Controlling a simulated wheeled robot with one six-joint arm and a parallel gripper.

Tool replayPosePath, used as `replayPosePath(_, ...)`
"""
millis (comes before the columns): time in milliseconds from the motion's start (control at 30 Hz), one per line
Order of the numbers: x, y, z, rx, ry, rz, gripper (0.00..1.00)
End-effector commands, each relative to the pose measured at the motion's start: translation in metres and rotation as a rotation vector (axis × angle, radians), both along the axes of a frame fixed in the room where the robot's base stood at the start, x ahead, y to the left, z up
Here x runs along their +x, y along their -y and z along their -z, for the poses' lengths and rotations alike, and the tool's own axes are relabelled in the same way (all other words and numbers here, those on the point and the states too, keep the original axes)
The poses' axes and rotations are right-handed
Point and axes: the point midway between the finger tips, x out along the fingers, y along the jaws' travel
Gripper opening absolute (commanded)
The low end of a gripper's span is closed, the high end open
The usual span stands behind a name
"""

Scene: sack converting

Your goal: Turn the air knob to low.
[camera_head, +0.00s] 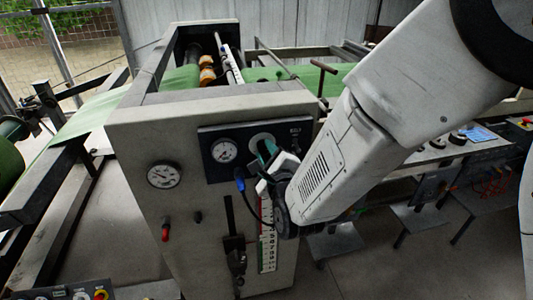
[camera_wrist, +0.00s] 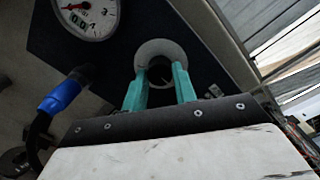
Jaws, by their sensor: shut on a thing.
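The air knob (camera_wrist: 160,73) is a dark, round shape inside a pale grey ring (camera_wrist: 152,48) on the dark panel. My gripper (camera_wrist: 158,80) has two teal fingers, one on each side of the knob, and it is shut on the knob. The fingers and wrist hide part of the knob, and I cannot read its setting. In the head view, my gripper (camera_head: 267,150) reaches the ring (camera_head: 258,138) at the right part of the dark panel (camera_head: 209,134). The knob itself is mostly hidden there.
A white pressure gauge (camera_head: 223,150) sits left of the knob, with another gauge (camera_head: 163,175) farther left. A blue connector with a black cable (camera_wrist: 62,95) sticks out below the panel.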

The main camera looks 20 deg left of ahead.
Motion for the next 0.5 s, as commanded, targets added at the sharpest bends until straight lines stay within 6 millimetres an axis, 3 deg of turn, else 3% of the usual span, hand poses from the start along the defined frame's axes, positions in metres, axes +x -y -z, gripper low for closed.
replayPosePath(500,-0.0006,-0.0002,-0.0003,-0.361,0.220,0.000,0.05)
